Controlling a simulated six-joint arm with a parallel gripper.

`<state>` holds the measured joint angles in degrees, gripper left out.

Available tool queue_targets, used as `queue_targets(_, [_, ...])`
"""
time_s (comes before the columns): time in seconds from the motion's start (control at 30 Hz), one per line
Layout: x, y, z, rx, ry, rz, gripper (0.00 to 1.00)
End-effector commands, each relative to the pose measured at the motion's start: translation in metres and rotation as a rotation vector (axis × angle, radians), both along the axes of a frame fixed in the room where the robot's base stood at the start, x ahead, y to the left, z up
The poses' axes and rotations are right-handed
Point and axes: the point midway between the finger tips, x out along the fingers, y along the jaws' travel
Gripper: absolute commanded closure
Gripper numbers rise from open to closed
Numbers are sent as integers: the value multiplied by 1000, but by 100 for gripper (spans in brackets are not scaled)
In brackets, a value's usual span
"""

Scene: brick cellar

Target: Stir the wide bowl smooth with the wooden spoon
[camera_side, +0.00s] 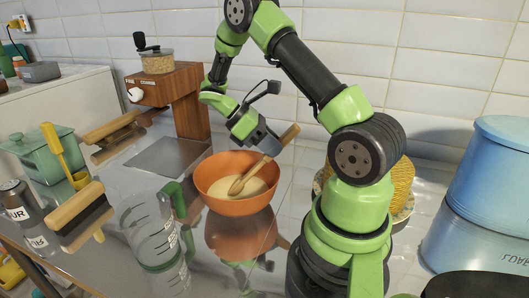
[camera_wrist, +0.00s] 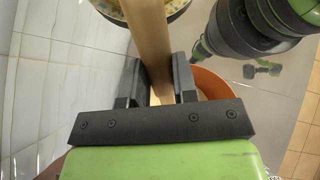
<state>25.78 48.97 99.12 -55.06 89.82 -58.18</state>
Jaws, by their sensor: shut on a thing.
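The wide bowl (camera_side: 214,190) is orange and stands on the shiny grey counter in the middle of the side view. Pale batter (camera_side: 256,187) lies in it. My gripper (camera_side: 268,146) is above the bowl's back rim, shut on the handle of the wooden spoon (camera_side: 258,165). The spoon slants down to the left, with its head in the batter; how deep it sits is hard to tell. In the wrist view the spoon's handle (camera_wrist: 150,40) runs between the two dark fingers (camera_wrist: 160,85), and part of the orange bowl (camera_wrist: 215,85) shows behind the right finger.
A clear measuring jug (camera_side: 150,235) with a green handle stands left of the bowl. A wooden grinder (camera_side: 185,100) is behind it. Bare counter lies in front of the bowl.

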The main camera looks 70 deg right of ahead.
Motion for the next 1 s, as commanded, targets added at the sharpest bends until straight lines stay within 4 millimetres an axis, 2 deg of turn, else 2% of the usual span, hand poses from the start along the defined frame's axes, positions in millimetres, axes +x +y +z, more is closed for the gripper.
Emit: queue_targets(1.0, [-34,-20,42,-1,-1,0,97])
